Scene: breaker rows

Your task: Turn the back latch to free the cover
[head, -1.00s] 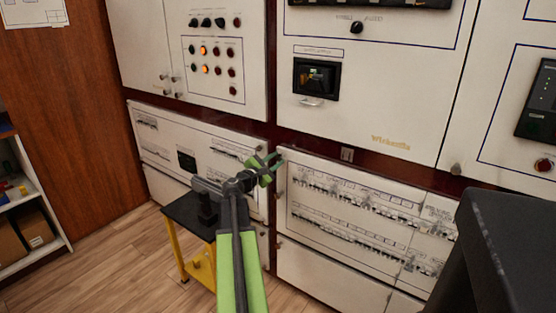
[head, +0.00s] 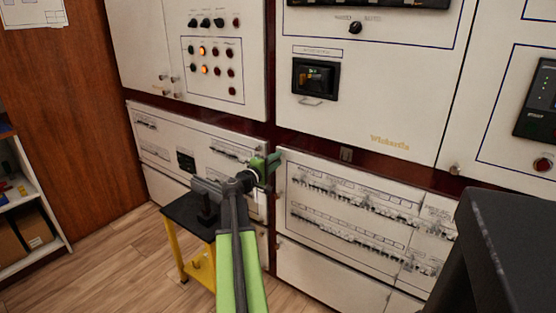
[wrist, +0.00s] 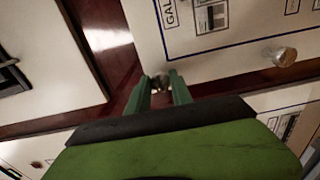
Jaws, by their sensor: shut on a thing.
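My gripper (head: 267,162) is at the dark red frame strip between the two lower cabinet panels. In the wrist view, my two green fingers (wrist: 161,90) are closed around a small round metal latch (wrist: 160,80) beside the corner of a white panel. The fingers hide most of the latch, so its angle cannot be told. In the head view, the gripper hides the latch. The white breaker cover (head: 310,212) to the right of my gripper, with rows of breakers, looks flat in place.
Another metal knob (wrist: 284,57) sits on the panel in the wrist view. A small black-topped yellow stand (head: 188,215) is left of my arm. A dark block (head: 505,240) fills the lower right. Wood floor (head: 110,260) is open at the left.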

